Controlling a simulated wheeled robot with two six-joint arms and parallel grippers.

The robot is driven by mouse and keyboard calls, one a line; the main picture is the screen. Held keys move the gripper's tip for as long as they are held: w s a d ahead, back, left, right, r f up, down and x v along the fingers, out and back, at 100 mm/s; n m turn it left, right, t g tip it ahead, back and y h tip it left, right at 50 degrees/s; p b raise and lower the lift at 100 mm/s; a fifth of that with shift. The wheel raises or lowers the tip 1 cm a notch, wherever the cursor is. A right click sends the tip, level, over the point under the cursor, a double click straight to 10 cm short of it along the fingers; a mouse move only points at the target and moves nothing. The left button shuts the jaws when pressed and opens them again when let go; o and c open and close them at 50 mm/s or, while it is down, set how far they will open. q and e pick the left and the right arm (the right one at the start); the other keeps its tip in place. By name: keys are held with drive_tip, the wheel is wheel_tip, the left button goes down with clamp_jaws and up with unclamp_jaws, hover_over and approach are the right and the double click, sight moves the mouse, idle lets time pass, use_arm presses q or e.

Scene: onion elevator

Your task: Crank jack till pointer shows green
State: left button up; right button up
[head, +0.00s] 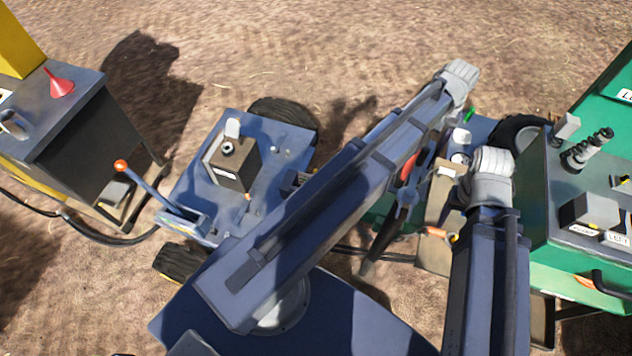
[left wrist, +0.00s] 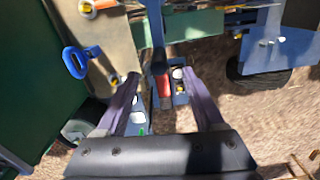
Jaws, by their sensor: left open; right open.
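In the left wrist view, the red grip (left wrist: 164,77) sits between the two spread fingers of my left gripper (left wrist: 160,75). The gripper is open, and I cannot tell whether either finger touches the grip. A small green mark (head: 468,115) shows by a blue plate beyond; it also shows in the left wrist view (left wrist: 141,131). I cannot make out the pointer. My right gripper (head: 458,193) is open, its fingers mostly hidden by its pale wrist.
A beige panel (head: 436,212) with an orange handle stands between my arms. A green machine (head: 575,215) with labelled parts is close on the right. A blue wheeled cart (head: 200,190) with an orange-tipped lever stands left. A dark bench (head: 85,110) holds a red funnel.

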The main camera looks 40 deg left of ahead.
use_arm(q)
drive_tip(key=shift+r+p, duration=1.9)
drive_tip(key=shift+r, duration=0.3)
use_arm(e)
wheel_tip(320, 180, up, 4)
drive_tip(key=shift+r, duration=0.2)
use_arm(q)
drive_tip(key=shift+f, duration=0.1)
